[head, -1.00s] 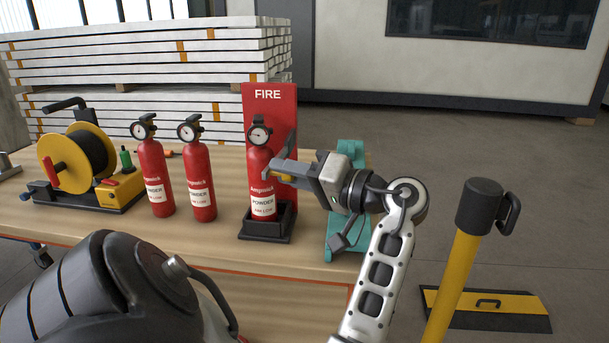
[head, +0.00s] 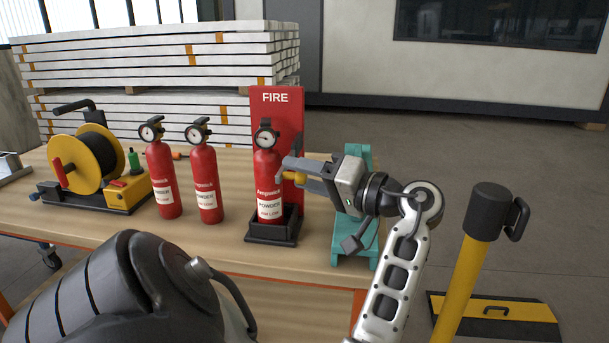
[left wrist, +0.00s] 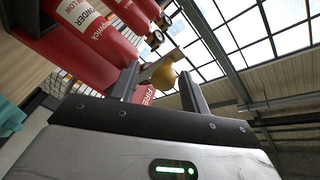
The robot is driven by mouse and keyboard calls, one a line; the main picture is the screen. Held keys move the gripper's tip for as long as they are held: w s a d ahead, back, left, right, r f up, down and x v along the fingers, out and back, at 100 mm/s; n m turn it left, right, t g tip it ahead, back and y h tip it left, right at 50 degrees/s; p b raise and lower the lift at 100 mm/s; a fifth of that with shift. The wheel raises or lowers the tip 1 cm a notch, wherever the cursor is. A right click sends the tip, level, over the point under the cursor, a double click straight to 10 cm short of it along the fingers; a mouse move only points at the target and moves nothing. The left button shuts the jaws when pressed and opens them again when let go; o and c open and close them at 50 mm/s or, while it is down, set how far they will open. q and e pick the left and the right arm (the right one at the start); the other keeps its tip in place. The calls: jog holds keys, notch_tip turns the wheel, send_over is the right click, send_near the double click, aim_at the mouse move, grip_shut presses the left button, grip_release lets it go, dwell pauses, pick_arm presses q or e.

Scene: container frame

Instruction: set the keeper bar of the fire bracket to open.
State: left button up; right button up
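The red fire bracket (head: 262,98) marked FIRE stands on the wooden table with a red extinguisher (head: 267,172) upright in its black foot. My left gripper (head: 282,170) is at the right front of this extinguisher, at about mid-height. In the left wrist view its two fingers (left wrist: 158,88) are apart, with a round yellow knob (left wrist: 164,78) between them and gaps on both sides. A pale bar shows beside the knob; I take these for the keeper bar. The fingers hide much of it in the head view. My right gripper is not in view.
Two more extinguishers (head: 162,180) (head: 205,182) and a yellow cable reel (head: 82,165) stand to the left on the table (head: 200,240). A teal stand (head: 352,250) is right of the bracket, behind my gripper. A yellow post (head: 462,275) rises at the right.

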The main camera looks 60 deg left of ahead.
pick_arm(q)
jog(key=b+v, duration=0.2)
jog(key=v, duration=1.4)
